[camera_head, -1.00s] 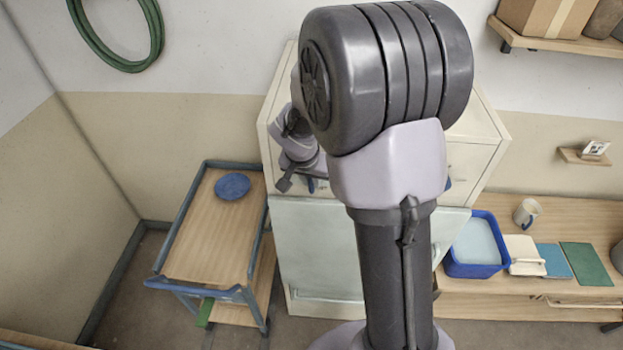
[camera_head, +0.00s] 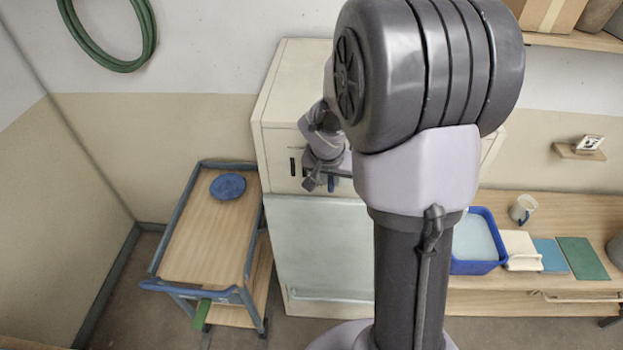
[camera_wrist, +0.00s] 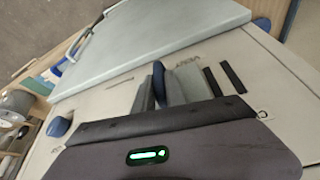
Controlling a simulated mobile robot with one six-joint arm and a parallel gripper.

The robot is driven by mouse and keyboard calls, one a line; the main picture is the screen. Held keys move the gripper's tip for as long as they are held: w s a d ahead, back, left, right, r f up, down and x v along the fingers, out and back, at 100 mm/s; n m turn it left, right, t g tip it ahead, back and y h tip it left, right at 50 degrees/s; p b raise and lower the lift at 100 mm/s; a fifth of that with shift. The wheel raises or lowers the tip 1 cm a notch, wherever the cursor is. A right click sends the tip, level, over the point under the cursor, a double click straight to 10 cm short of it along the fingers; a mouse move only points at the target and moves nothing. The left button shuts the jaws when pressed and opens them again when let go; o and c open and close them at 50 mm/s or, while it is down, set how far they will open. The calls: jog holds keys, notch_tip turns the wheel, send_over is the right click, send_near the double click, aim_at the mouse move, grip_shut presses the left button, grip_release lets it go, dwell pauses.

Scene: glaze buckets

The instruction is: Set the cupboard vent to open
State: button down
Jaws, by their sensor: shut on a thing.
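The pale cupboard (camera_head: 285,140) stands at the back centre, its upper front partly hidden by my arm. My gripper (camera_head: 318,184) is at that upper front, shut on a small blue tab (camera_head: 331,184). In the wrist view my gripper (camera_wrist: 161,88) has its two grey fingers closed around the blue tab (camera_wrist: 159,78). Two dark vent slots (camera_wrist: 223,80) show beside the fingers; in the head view the slots (camera_head: 298,167) are left of my gripper. A small label near the slots is too small to read.
A second blue knob (camera_wrist: 58,127) is on the cupboard front. Below is a pale door (camera_head: 315,250). A trolley (camera_head: 205,225) with a blue dish (camera_head: 228,186) stands left. A bench (camera_head: 555,283) at right holds a blue tub (camera_head: 477,243) and a mug (camera_head: 522,208).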

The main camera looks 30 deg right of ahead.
jog(key=shift+s+d+r, duration=0.1)
jog(key=shift+s+d, duration=0.45)
jog(key=shift+d, duration=0.3)
jog(key=c, duration=1.7)
grip_release()
jog(key=shift+c, duration=0.2)
jog(key=o, duration=0.3)
jog(key=shift+d, duration=0.1)
jog(key=shift+o, duration=0.2)
jog(key=p+v, duration=0.1)
jog(key=v, duration=1.6)
jog(key=shift+s, duration=0.3)
jog(key=shift+r, duration=0.1)
